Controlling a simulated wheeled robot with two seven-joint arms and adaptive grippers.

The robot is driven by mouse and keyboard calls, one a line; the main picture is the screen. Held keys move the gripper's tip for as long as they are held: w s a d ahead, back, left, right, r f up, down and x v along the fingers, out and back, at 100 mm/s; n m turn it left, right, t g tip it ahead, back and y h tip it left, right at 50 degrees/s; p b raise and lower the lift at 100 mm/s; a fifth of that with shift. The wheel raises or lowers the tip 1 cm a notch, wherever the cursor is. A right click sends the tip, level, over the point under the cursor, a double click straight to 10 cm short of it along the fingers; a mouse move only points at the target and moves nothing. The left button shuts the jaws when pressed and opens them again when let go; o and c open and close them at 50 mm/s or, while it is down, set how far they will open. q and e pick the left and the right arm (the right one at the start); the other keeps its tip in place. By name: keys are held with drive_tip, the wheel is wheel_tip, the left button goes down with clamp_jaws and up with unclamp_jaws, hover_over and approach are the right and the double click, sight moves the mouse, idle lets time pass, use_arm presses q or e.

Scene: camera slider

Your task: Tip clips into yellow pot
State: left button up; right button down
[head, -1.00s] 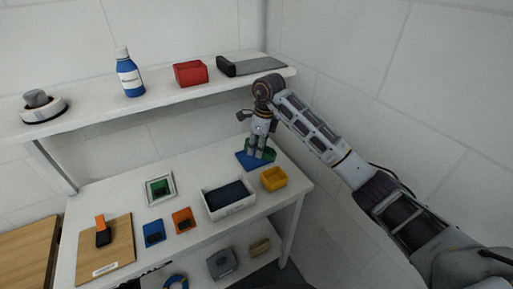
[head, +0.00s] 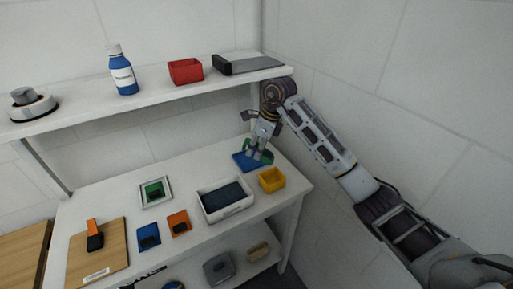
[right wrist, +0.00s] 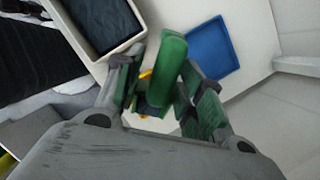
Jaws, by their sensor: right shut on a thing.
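The yellow pot (head: 271,180) stands near the right end of the table, just right of the white bin. In the right wrist view only a small yellow patch (right wrist: 145,74) shows behind the green container. My right gripper (head: 259,148) is shut on a green container (right wrist: 166,72), which also shows in the head view (head: 262,156). The container is tilted and held near the blue tray (head: 246,163), behind the yellow pot. The blue tray also shows in the right wrist view (right wrist: 212,48). I cannot make out any clips. My left gripper is not in view.
The white bin (head: 224,212) with dark contents stands left of the yellow pot. The upper shelf (head: 150,100) bears a red box (head: 186,70), a blue bottle (head: 122,72) and other things above the table. A wall is close on the right.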

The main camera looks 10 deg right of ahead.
drive_tip(key=shift+f, duration=0.2)
drive_tip(key=shift+f+b, duration=0.6)
drive_tip(key=shift+f, duration=0.1)
drive_tip(key=shift+s+d+f+t+y+b, duration=0.1)
drive_tip(key=shift+d+f+t+y+b, duration=0.35)
drive_tip(key=shift+b, duration=1)
drive_tip(key=shift+a+r+y, duration=0.15)
drive_tip(key=shift+r+y, duration=0.05)
drive_tip(key=shift+y, duration=0.05)
drive_tip(key=shift+s+d+y+b, duration=0.1)
drive_tip(key=shift+d+y+b, duration=0.15)
drive_tip(key=shift+b, duration=0.45)
drive_tip(key=shift+s+a+r+t+y+b, duration=0.2)
drive_tip(key=shift+a+r+t+y+b, duration=0.2)
drive_tip(key=shift+b, duration=0.45)
